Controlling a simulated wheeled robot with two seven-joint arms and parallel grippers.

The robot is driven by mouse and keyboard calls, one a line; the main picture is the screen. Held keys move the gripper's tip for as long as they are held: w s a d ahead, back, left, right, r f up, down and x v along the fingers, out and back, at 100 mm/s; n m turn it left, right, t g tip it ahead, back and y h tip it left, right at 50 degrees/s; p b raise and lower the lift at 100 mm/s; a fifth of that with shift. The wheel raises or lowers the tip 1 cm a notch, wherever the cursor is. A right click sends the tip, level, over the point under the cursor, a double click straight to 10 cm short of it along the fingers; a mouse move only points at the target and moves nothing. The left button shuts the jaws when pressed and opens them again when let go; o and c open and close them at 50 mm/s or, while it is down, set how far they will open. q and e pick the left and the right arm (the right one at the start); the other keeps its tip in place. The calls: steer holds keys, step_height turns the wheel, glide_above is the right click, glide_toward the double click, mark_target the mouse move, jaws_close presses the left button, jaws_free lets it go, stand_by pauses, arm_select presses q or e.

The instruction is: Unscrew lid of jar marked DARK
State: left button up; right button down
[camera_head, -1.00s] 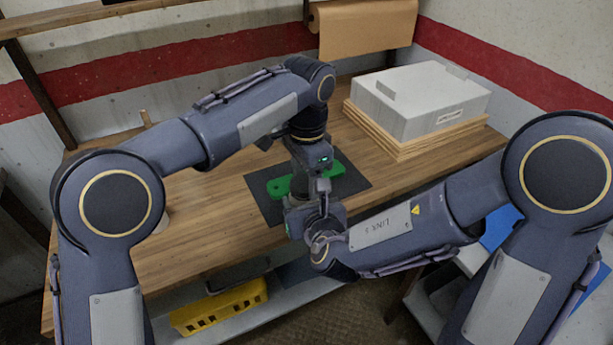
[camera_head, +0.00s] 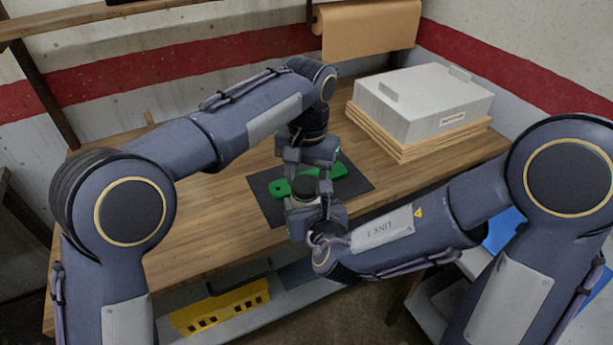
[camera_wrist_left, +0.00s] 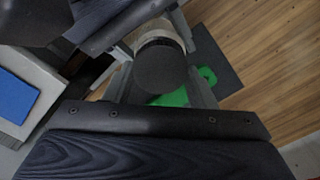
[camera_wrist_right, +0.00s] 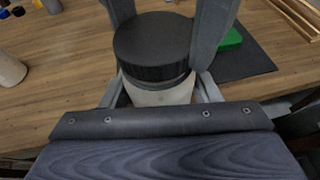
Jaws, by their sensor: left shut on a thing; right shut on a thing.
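The jar has a round black ribbed lid (camera_wrist_right: 153,45) and a pale body (camera_wrist_right: 160,93), seen in the right wrist view. It stands upright, and no marking on it is readable. My left gripper (camera_head: 308,182) comes from above and is shut on the lid, which shows from the top in the left wrist view (camera_wrist_left: 161,70). My right gripper (camera_head: 316,207) comes from the front right and is shut on the jar's body. In the head view the grippers partly hide the jar. I cannot tell whether the lid has risen from the body.
A green holder (camera_head: 338,172) lies on a dark mat (camera_head: 264,203) behind the jar. A grey box (camera_head: 425,105) on wooden boards stands at the back right. A yellow basket (camera_head: 222,307) is below the table's front edge. A pale container (camera_wrist_right: 9,69) stands on the wooden table.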

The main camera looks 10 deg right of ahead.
arm_select(q)
steer(key=shift+w+r, duration=0.1)
steer(key=shift+r, duration=0.15)
arm_select(e)
steer(key=shift+a, duration=0.1)
arm_select(q)
steer(key=shift+r, duration=0.85)
